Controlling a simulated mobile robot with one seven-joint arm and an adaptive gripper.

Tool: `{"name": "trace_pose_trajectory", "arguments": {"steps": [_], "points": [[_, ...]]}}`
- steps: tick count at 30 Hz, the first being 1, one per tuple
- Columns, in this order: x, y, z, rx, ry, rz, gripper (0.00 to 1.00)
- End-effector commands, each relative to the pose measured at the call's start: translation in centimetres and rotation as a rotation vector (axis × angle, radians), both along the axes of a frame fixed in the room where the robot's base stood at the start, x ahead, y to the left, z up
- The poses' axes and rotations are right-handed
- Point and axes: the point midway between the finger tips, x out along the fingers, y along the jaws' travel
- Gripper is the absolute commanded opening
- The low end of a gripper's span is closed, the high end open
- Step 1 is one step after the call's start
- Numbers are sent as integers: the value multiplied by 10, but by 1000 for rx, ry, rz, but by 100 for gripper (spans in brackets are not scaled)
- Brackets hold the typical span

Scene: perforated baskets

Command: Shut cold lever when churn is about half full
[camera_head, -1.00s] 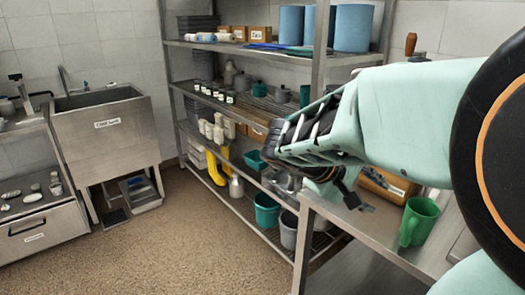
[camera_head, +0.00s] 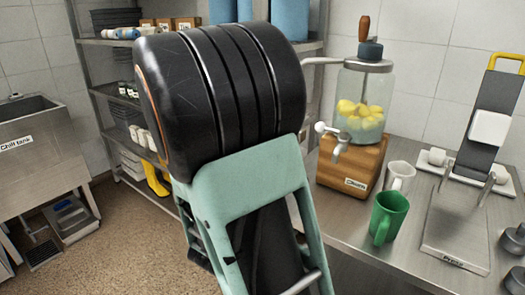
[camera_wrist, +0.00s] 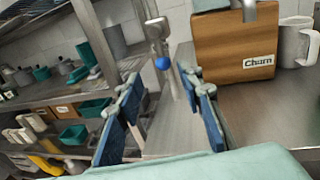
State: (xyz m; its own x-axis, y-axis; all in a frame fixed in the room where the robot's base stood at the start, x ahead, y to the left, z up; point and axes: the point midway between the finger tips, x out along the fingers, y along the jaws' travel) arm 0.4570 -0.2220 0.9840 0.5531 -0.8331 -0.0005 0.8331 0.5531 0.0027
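The churn is a clear glass jar (camera_head: 362,88) with a dark top and wooden crank handle, on a wooden base (camera_head: 353,168). Its label reads "Churn" in the wrist view (camera_wrist: 259,61). Yellow lumps sit in pale liquid in the jar's lower part; the exact level is hard to read. A metal pipe (camera_head: 322,61) reaches the jar's top from the left. A blue knob (camera_wrist: 163,63), likely the cold lever, hangs on a metal fitting left of the base. My gripper (camera_wrist: 162,80) is open, its blue-padded fingers either side of the knob's line; contact is not visible. My arm hides this in the head view.
A green mug (camera_head: 389,217) and a white mug (camera_head: 400,176) stand right of the churn base. A press (camera_head: 455,240) stands farther right on the steel counter. Shelving (camera_wrist: 60,95) with pots is at the left. The chill tank (camera_head: 30,150) stands far left.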

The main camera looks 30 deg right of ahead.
Motion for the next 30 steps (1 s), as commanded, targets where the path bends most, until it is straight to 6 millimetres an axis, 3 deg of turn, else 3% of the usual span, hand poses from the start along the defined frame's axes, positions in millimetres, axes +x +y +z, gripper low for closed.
{"name": "trace_pose_trajectory", "arguments": {"steps": [5,18,30], "points": [[10,-15,-1,-6,5,1,34],[52,-79,-1,-4,4,0,34],[60,-89,0,-2,3,3,34]]}}
